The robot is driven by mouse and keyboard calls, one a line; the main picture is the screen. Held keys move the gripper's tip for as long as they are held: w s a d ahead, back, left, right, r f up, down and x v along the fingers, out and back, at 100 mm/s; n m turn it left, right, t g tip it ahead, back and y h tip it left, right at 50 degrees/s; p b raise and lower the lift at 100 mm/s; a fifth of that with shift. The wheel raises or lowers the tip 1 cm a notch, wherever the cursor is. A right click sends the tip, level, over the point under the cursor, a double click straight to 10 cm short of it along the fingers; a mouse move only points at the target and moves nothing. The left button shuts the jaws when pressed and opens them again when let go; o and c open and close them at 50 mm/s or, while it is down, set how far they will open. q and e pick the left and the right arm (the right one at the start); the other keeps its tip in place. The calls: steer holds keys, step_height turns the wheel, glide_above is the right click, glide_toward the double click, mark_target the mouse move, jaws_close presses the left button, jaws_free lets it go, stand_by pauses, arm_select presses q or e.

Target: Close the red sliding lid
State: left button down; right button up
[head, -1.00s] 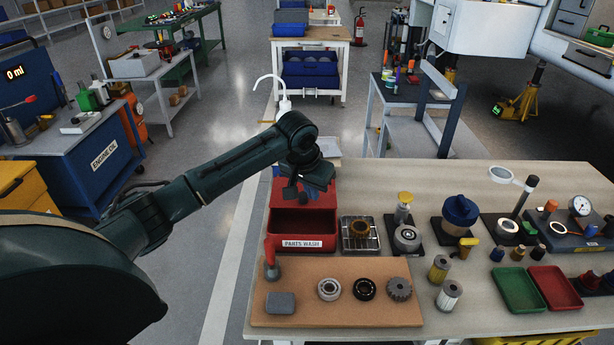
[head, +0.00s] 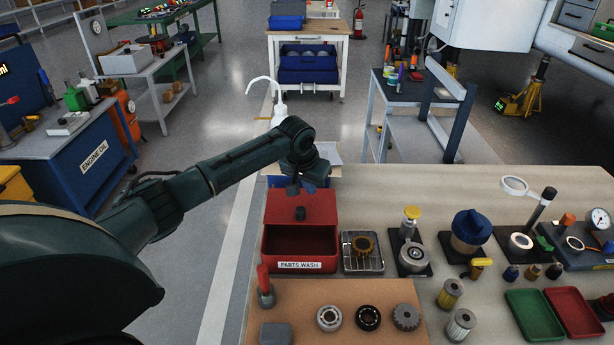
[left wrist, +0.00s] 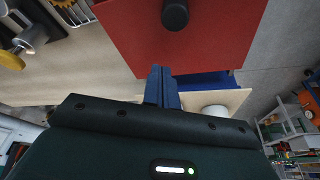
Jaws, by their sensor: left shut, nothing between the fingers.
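The red sliding lid (head: 318,205), with a dark round knob (head: 300,213), covers the rear part of the red PARTS WASH box (head: 300,265). The front part of the box is open and its inside shows. In the left wrist view, the lid (left wrist: 200,40) and its knob (left wrist: 175,14) are close beyond the fingertips. My left gripper (head: 313,182) is behind the lid's rear edge, its blue fingers shut and empty. In the left wrist view, the fingertips (left wrist: 162,70) are at the lid's edge; I cannot tell whether they touch it. My right gripper is out of view.
A red-handled tool (head: 265,285) and a board with bearings (head: 368,318) are in front.

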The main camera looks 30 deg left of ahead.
mark_target(308, 209)
arm_select(q)
steer(key=x, duration=0.2)
steer(key=shift+w+f, duration=0.1)
steer(key=shift+f, duration=0.3)
steer(key=s, duration=0.1)
steer(key=s+p, duration=0.1)
steer(key=s, duration=0.1)
steer(key=shift+r, duration=0.25)
steer(key=shift+s+d, duration=0.15)
steer(key=shift+s, duration=0.3)
steer(key=shift+s+f, duration=0.1)
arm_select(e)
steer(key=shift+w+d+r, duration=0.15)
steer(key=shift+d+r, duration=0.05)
arm_select(q)
steer(key=shift+d, duration=0.1)
